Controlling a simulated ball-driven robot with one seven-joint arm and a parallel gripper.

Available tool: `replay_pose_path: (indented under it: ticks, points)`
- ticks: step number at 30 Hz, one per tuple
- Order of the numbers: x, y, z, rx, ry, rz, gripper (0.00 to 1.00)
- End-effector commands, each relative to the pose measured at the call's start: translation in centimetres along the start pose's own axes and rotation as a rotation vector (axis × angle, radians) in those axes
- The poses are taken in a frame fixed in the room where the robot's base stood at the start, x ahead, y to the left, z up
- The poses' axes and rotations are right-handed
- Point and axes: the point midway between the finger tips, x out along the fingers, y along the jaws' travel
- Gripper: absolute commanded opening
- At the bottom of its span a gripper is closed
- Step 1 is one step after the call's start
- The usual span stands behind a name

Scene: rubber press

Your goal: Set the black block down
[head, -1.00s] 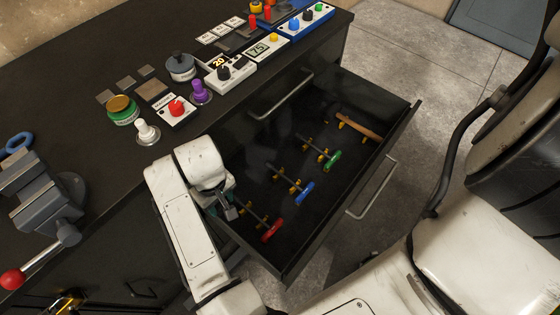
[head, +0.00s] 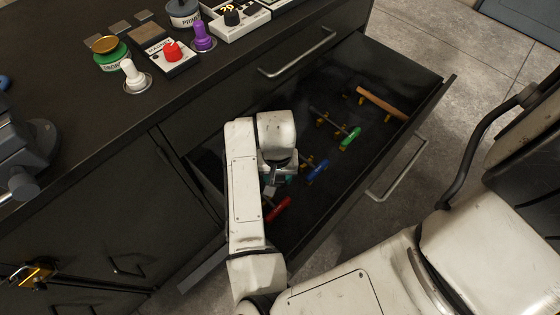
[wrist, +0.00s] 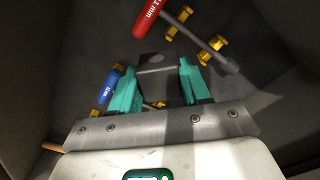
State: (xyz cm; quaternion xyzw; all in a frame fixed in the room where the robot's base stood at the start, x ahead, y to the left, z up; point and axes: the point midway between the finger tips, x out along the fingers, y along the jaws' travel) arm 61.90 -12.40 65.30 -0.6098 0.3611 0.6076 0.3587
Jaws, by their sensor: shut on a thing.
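The black block (wrist: 157,80) is held between the teal fingers of my gripper in the wrist view, above the dark drawer floor. My gripper (head: 276,180) is shut on it, and in the head view it is inside the open drawer (head: 345,207), close to the red-handled tool (head: 278,209) and the blue-handled tool (head: 317,172). My arm hides much of the block in the head view. I cannot tell how high the block is above the floor.
The drawer also holds a green-handled tool (head: 350,139) and a wooden-handled tool (head: 382,103), with small yellow holders. The drawer walls stand close around my arm. Dark floor shows bare between the tools and the front wall. Knobs and buttons stand on the bench top (head: 60,110).

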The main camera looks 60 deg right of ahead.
Motion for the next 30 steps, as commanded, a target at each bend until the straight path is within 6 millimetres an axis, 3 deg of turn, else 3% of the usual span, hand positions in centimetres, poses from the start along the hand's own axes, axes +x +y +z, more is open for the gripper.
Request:
replay_pose_path:
  ticks: [3,12,23,30]
  points:
    - [1.2,-0.2,-2.5,0.001,0.000,0.002,0.08]
    - [5.8,-0.9,-6.7,0.000,-0.003,0.000,0.08]
    - [7.7,-1.2,-8.3,-0.001,-0.001,-0.001,0.08]
    - [10.6,-1.2,-8.3,-0.003,-0.001,-0.001,0.08]
